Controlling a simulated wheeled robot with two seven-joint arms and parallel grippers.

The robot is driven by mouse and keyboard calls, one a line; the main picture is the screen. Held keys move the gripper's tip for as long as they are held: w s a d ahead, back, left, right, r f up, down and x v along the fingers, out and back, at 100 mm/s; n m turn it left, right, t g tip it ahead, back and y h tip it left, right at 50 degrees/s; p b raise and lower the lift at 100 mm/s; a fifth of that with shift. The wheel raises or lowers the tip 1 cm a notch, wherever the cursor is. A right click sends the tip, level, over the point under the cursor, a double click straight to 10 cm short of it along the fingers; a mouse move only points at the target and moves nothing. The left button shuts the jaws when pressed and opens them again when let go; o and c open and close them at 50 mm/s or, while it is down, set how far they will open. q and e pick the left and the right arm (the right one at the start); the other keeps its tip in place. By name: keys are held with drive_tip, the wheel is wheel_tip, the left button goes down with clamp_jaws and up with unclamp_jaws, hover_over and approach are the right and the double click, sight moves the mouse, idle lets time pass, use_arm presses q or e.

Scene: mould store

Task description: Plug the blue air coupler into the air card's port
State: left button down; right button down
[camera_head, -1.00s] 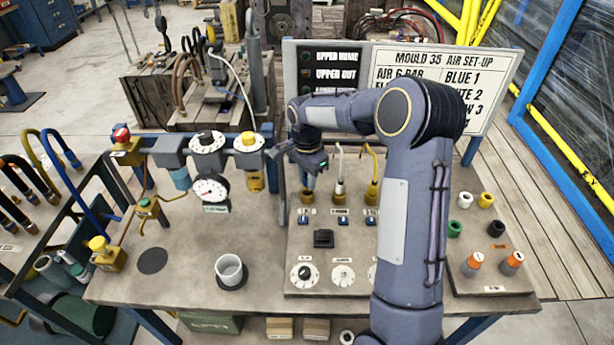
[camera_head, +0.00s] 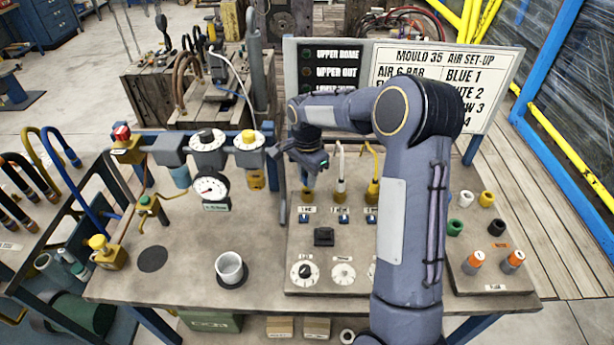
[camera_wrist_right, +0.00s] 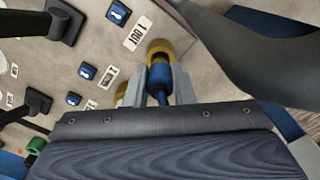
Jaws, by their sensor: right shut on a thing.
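My right gripper (camera_head: 309,178) is over the left port of the panel on the bench. In the right wrist view its fingers (camera_wrist_right: 158,88) are shut on the blue air coupler (camera_wrist_right: 160,76). The coupler's front end meets the brass-yellow ring of the left port (camera_wrist_right: 158,48); I cannot tell how deep it sits. In the head view the coupler is mostly hidden by the gripper. The air card (camera_head: 440,82), headed "MOULD 35 AIR SET-UP", stands behind the panel and lists blue as 1. My left gripper is not in view.
A white hose fitting (camera_head: 340,180) and a yellow one (camera_head: 373,180) stand in the ports to the right. Blue switches and dials lie in front. A white cup (camera_head: 229,268), a gauge (camera_head: 209,190) and valves stand left. Coloured caps (camera_head: 465,199) sit on the right board.

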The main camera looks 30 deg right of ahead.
drive_tip(key=shift+f+b, duration=0.8)
drive_tip(key=shift+f, duration=0.35)
idle(1.5)
drive_tip(key=c, duration=0.7)
unclamp_jaws()
drive_tip(key=shift+c, duration=0.2)
drive_tip(key=shift+r+p, duration=2.65)
drive_tip(key=shift+r, duration=1.2)
